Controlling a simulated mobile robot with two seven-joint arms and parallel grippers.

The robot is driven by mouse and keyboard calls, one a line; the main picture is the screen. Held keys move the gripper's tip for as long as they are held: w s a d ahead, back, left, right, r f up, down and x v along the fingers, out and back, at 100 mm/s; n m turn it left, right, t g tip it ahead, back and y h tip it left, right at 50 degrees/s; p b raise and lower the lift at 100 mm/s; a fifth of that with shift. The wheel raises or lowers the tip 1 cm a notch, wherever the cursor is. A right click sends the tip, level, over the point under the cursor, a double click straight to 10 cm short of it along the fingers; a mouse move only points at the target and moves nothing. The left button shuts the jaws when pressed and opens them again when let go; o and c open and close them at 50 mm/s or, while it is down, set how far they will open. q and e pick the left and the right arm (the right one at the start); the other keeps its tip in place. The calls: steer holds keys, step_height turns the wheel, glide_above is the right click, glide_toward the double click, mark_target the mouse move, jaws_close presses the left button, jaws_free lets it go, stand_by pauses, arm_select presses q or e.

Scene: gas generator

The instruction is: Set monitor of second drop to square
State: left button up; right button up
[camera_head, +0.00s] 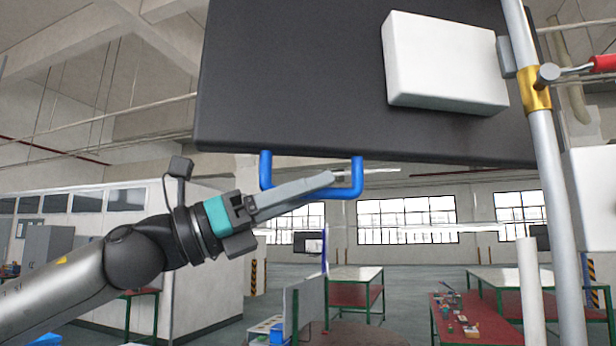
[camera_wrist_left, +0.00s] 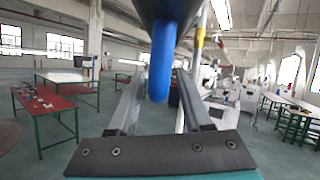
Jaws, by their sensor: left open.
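The monitor (camera_head: 300,80) is a large dark panel seen from behind at the top of the head view, slightly tilted, with a white box (camera_head: 445,65) on its back. A blue U-shaped handle (camera_head: 357,178) hangs from its lower edge. My left gripper (camera_head: 325,182) is open at the handle, its fingers overlapping the handle in the head view. In the left wrist view the blue handle (camera_wrist_left: 161,65) stands between the two open fingers (camera_wrist_left: 152,100), with a visible gap on each side. My right gripper is not in view.
A grey pole (camera_head: 550,160) with a yellow collar (camera_head: 536,88) stands right of the monitor. Tables with red and white tops (camera_head: 355,274) stand farther back. A white-walled booth (camera_head: 200,235) is behind my left arm. The floor between is mostly clear.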

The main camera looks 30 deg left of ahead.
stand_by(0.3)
arm_select(q)
jaws_close()
stand_by(1.3)
